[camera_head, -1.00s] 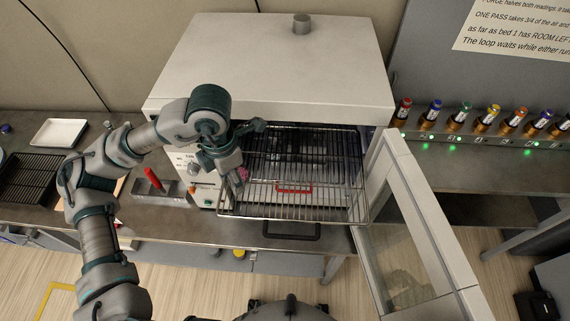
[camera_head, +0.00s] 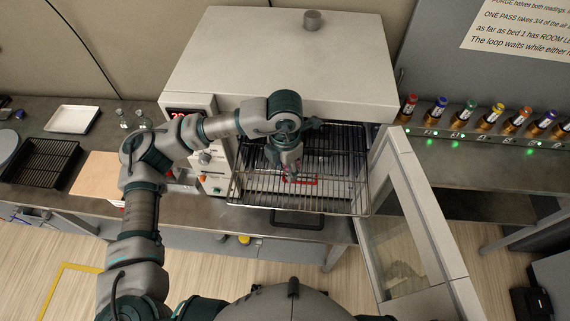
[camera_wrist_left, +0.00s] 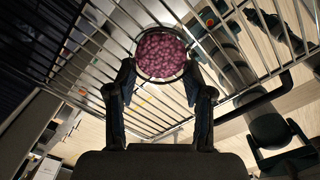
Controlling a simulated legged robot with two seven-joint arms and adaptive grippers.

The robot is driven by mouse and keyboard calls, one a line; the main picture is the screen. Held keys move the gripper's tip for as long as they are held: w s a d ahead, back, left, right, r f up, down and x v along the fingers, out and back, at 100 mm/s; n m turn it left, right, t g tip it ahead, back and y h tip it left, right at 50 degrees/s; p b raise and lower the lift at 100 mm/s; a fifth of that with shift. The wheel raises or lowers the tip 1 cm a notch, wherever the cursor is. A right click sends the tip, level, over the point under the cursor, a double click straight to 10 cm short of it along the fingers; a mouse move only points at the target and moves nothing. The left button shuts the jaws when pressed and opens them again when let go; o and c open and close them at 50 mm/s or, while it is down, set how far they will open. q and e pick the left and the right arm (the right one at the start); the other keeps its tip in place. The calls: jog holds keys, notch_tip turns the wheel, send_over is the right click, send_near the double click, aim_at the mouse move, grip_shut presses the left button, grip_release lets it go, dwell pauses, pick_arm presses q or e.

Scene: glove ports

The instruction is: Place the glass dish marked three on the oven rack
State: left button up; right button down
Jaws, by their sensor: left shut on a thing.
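My left gripper (camera_head: 290,172) is over the wire oven rack (camera_head: 250,200), which sticks out of the open oven (camera_head: 280,62). In the left wrist view its two fingers are shut on the sides of a round glass dish (camera_wrist_left: 162,54) filled with purple-pink beads. The rack's bars (camera_wrist_left: 110,42) show around and beyond the dish there. I cannot tell whether the dish touches the rack. No mark on the dish is readable. In the head view the dish is too small and covered to make out. My right gripper is not in view.
The oven door (camera_head: 408,230) stands open to the right of the rack. A row of several coloured-cap vials (camera_head: 460,118) is further right. On the left bench lie a white tray (camera_head: 72,119), a black rack (camera_head: 45,160) and small glass flasks (camera_head: 142,119).

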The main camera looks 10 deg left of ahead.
aim_at(285, 172)
pick_arm(q)
jog(key=o, duration=0.8)
jog(key=shift+f, duration=0.1)
jog(key=o, duration=0.5)
jog(key=shift+a, duration=0.1)
jog(key=shift+c, duration=0.2)
jog(key=shift+r, duration=0.3)
notch_tip(285, 172, up, 12)
jog(key=b, duration=0.1)
jog(key=shift+s+f, duration=0.1)
